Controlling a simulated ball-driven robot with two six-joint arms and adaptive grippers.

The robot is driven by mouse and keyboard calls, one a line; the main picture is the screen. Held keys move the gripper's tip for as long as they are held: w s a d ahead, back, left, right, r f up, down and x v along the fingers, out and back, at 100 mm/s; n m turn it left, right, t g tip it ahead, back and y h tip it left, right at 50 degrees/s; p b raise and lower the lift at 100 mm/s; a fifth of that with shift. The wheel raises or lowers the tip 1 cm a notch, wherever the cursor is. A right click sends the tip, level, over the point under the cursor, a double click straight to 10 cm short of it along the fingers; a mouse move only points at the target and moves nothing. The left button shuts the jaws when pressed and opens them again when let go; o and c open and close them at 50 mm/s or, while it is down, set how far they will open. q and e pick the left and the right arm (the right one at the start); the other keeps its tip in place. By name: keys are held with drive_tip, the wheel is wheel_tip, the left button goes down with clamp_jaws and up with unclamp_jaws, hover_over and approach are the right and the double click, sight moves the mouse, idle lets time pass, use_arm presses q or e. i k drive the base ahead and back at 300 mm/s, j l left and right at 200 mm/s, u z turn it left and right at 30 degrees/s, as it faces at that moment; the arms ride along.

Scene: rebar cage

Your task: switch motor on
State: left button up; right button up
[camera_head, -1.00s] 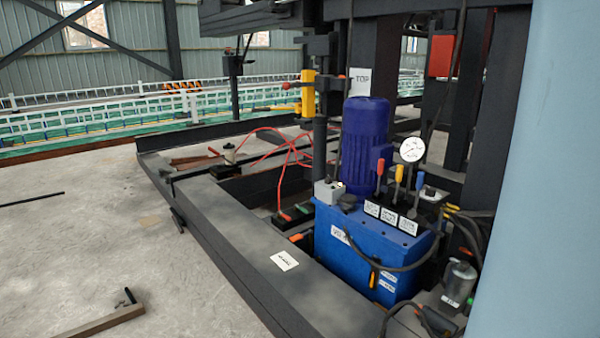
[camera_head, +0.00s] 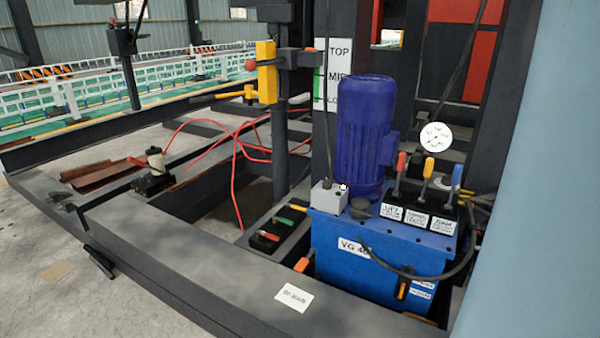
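The motor (camera_head: 365,135) is a dark blue upright cylinder on top of a bright blue tank (camera_head: 360,250). A small grey box (camera_head: 327,197) with a light round knob or button stands at the motor's lower left; its switch position is too small to tell. Three levers, red (camera_head: 400,170), yellow (camera_head: 426,172) and blue (camera_head: 455,180), stand on the tank's right side above white labels. A round white gauge (camera_head: 436,137) is behind them. Neither of my grippers is in view.
A dark steel frame beam (camera_head: 170,250) runs in front of the tank. Green and red buttons (camera_head: 265,237) sit on a low black block left of the tank. Red hoses (camera_head: 235,180) cross the pit. A large pale blue surface (camera_head: 540,200) fills the right edge.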

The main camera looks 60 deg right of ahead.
sight(328, 185)
drive_tip(key=i+z, duration=0.4)
drive_tip(key=i+j+z, duration=0.3)
drive_tip(key=i+z, duration=0.15)
drive_tip(key=i, duration=0.1)
